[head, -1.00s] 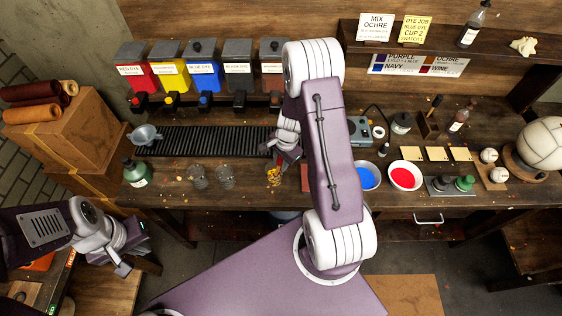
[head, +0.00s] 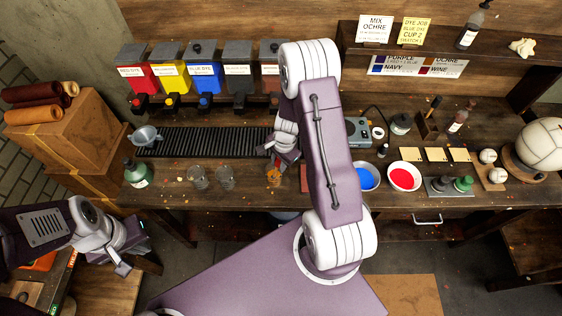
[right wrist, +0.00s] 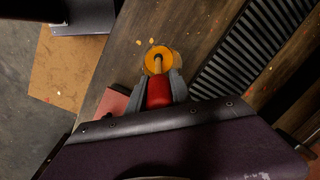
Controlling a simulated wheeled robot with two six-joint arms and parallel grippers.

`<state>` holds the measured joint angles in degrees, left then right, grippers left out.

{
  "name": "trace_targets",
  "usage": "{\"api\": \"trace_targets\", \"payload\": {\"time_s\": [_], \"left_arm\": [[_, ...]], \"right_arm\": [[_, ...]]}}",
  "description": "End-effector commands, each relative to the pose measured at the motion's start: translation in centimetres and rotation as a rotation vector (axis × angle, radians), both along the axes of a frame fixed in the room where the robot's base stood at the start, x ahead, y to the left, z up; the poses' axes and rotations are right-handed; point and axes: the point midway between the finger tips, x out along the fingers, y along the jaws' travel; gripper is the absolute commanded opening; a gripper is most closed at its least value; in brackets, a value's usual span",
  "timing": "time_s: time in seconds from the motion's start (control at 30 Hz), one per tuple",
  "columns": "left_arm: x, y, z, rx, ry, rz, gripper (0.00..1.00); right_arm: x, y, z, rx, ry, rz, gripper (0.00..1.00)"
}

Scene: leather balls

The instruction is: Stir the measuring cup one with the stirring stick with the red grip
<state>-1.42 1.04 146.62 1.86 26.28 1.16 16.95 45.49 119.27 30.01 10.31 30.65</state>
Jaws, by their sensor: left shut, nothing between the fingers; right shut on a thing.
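In the right wrist view, my right gripper (right wrist: 163,88) is shut on the red grip of the stirring stick (right wrist: 159,93). The stick's pale shaft reaches down into a cup with orange-yellow liquid (right wrist: 153,53). In the head view this cup (head: 273,175) stands at the front of the bench, just below my right gripper (head: 284,158), which my arm partly hides. Two clear, empty-looking cups stand to its left, one (head: 198,177) beside the other (head: 225,177). I cannot read which cup is numbered one. My left gripper (head: 122,264) is shut and empty, low at the left, away from the bench.
A green bottle (head: 137,173) and a grey funnel (head: 146,135) stand at the bench's left. A blue bowl (head: 367,178) and a red bowl (head: 404,176) sit right of my arm. Dye dispensers (head: 204,76) line the back behind a black ribbed strip (head: 200,141).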

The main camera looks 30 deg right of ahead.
Motion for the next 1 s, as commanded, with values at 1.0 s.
{"api": "trace_targets", "payload": {"time_s": [1.0], "left_arm": [[-0.1, 0.0, 3.7, 0.0, 0.002, 0.0, 0.0]], "right_arm": [[-0.4, -1.4, 4.2, 0.0, 0.0, -0.001, 0.0]]}}
